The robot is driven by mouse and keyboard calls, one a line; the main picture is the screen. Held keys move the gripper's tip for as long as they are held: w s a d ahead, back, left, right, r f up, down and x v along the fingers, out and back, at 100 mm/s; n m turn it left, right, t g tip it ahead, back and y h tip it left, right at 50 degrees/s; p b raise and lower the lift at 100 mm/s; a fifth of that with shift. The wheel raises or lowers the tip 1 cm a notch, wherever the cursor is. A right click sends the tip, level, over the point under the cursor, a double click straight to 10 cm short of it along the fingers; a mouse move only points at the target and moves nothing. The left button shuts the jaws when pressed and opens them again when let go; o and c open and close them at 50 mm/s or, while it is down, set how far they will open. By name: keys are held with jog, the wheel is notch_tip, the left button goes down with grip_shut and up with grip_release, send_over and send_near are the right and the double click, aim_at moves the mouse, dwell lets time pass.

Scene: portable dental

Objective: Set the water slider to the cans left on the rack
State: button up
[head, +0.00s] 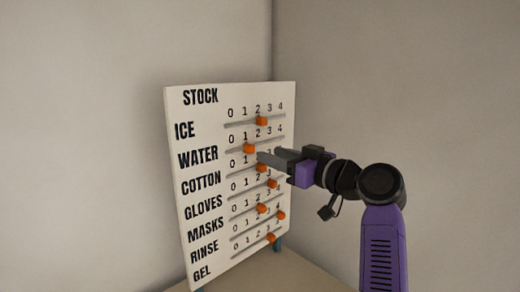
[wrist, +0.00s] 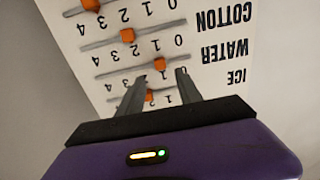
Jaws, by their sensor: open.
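The white stock board (head: 205,225) stands upright in the head view, with labelled rows of orange slider knobs. The water knob (head: 249,148) is near the 1 on its scale. It also shows in the wrist view (wrist: 160,64), where the board appears upside down. My gripper (head: 260,157) is open and empty, its fingers pointing at the board just right of and slightly below the water knob. In the wrist view the fingertips (wrist: 160,76) lie on either side of the water knob's line, with the knob just beyond them. Contact cannot be told. No rack or cans are in view.
The ice knob (head: 262,121) is just above, near 2. The cotton knob (head: 261,168) is close below my fingers. The gloves knob (head: 272,184) and several others sit lower.

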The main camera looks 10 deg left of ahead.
aim_at(253, 149)
jog(key=p+x, duration=0.1)
jog(key=x, duration=0.5)
jog(key=shift+w+a, duration=0.1)
jog(key=shift+a, duration=0.15)
grip_shut()
dwell(1.2)
